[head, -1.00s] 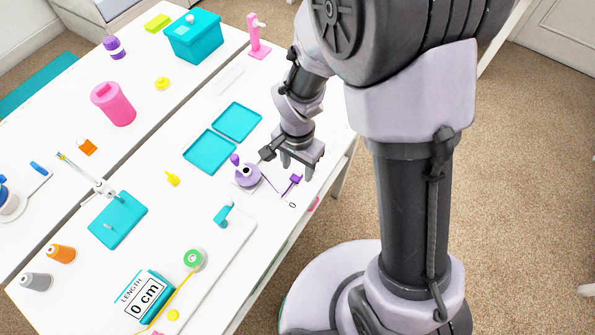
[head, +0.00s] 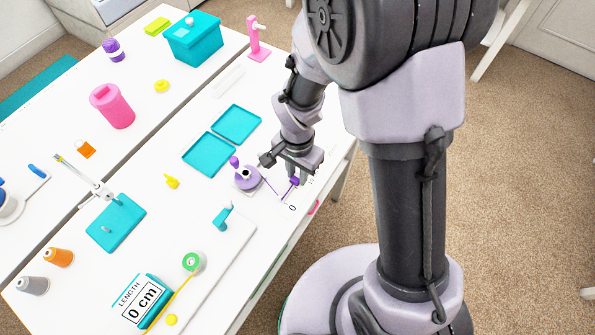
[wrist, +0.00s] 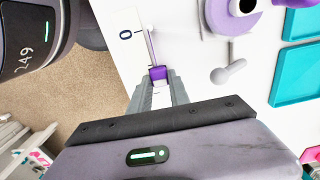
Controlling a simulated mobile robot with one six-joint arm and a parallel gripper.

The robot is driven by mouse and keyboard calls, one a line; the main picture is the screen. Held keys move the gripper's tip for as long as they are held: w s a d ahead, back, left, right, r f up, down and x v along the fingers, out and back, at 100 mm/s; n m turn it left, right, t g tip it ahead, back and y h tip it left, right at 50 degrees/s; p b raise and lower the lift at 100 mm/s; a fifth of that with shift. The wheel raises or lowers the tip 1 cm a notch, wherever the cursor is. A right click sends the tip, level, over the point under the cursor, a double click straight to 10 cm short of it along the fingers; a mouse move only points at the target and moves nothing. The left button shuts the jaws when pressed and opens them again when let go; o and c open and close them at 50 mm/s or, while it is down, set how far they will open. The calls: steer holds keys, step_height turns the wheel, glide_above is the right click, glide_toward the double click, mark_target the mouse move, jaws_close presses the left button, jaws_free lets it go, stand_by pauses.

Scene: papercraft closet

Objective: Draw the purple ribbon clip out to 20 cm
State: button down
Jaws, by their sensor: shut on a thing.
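The purple ribbon clip (head: 294,181) is at the table's front edge, beside a printed ruler marked 0. It also shows in the wrist view (wrist: 158,73), between my fingertips. My gripper (head: 292,176) points down and is shut on the clip; it also shows in the wrist view (wrist: 158,84). A thin purple ribbon (wrist: 151,45) runs from the clip past the 0 mark. The purple ribbon spool (head: 248,178) stands left of the clip. The length display (head: 146,298) reads 0 cm.
Two teal trays (head: 236,124) lie behind the spool. A grey lever-like piece (wrist: 228,72) lies near the spool. A green spool (head: 193,262) with yellow ribbon and a teal handle (head: 222,216) are nearer the front. The ruler strip (head: 310,180) lies along the table edge.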

mark_target(326, 140)
steer(key=shift+w+r, duration=0.1)
stand_by(0.3)
steer(key=shift+w+d+p, duration=0.15)
steer(key=shift+w+d, duration=0.65)
steer(key=shift+w, duration=0.15)
steer(key=shift+w+d+p, duration=0.15)
steer(key=shift+w+d, duration=0.6)
steer(key=shift+w, duration=0.2)
steer(key=shift+w+d+p, duration=0.2)
steer(key=shift+w+d, duration=0.55)
steer(key=shift+w, duration=0.25)
steer(key=shift+w+d+p, duration=0.15)
steer(key=shift+w+d, duration=0.6)
steer(key=shift+w, duration=0.25)
steer(key=shift+w+d+p, duration=0.2)
steer(key=shift+w+d, duration=0.6)
steer(key=shift+w, duration=0.2)
steer(key=shift+w+d+p, duration=0.15)
steer(key=shift+w+d, duration=0.6)
steer(key=shift+w, duration=0.2)
steer(key=shift+f, duration=0.25)
